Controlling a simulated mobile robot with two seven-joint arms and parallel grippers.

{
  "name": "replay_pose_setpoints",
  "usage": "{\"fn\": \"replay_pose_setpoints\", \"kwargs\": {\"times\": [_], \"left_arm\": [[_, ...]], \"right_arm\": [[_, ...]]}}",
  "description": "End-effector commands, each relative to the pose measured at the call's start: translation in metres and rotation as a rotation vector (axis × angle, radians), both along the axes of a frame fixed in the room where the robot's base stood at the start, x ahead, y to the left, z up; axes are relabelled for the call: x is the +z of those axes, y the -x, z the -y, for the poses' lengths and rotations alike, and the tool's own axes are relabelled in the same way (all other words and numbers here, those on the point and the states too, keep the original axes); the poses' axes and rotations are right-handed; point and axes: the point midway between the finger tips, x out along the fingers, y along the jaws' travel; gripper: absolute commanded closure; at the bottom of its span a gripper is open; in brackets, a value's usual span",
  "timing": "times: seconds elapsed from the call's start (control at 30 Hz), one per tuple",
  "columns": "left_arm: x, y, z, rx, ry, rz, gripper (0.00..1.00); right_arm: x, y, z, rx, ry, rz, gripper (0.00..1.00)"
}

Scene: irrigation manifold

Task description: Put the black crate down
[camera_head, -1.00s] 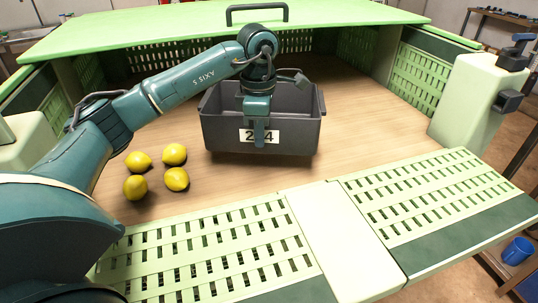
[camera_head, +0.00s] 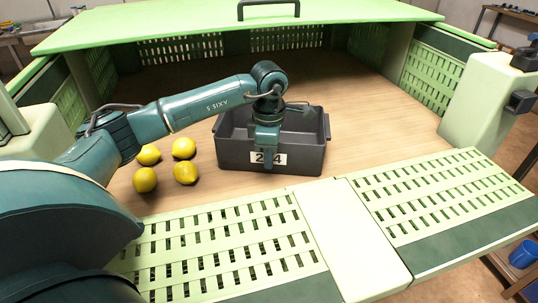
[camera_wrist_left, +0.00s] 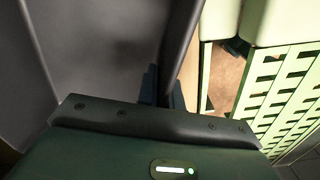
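The black crate (camera_head: 231,153) is an open grey-black bin with a white number label (camera_head: 257,158) on its front wall, partly covered by my gripper. It is upright in the bay, close behind the slotted front panel. My left gripper (camera_head: 267,158) reaches down over its front wall, fingers closed on that wall. The left wrist view shows the crate wall (camera_wrist_left: 181,38) between the fingers (camera_wrist_left: 163,88), with the crate's inside at left. I cannot tell whether the crate's underside touches the wooden floor (camera_head: 375,140). My right gripper is not in view.
Several yellow lemons (camera_head: 186,172) lie left of the crate, under my left forearm. The pale green slotted front panels (camera_head: 215,245) border the bay, with slotted walls (camera_head: 430,78) at the sides. A green lid (camera_head: 200,22) stands over the back. The floor right of the crate is clear.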

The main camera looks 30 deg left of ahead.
Motion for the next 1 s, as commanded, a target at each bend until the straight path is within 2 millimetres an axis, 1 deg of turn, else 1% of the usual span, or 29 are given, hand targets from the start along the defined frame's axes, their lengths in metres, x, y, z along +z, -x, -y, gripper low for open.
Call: {"fn": "replay_pose_setpoints", "kwargs": {"times": [0.03,0.2,0.43,0.5,0.57,0.67,0.9,1.0], "left_arm": [[0.0,0.0,0.0,0.0,0.0,0.0,0.88],[0.0,0.0,0.0,0.0,0.0,0.0,0.74],[0.001,0.0,0.0,0.001,0.0,0.0,0.74],[0.005,0.0,0.0,0.001,0.0,0.0,0.74],[0.008,-0.001,0.0,0.001,0.0,0.002,0.74],[0.024,-0.001,0.0,0.001,0.0,0.004,0.74],[0.076,-0.001,0.0,0.0,0.0,0.006,0.74],[0.095,-0.001,0.0,0.0,0.0,0.004,0.74]], "right_arm": [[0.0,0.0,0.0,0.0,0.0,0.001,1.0],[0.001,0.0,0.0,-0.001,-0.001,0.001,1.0],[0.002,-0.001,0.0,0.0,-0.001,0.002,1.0],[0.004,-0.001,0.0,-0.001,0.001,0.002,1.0],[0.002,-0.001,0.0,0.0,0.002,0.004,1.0],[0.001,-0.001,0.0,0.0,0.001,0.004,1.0],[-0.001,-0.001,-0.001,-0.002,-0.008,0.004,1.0],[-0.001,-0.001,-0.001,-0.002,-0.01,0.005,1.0]]}}
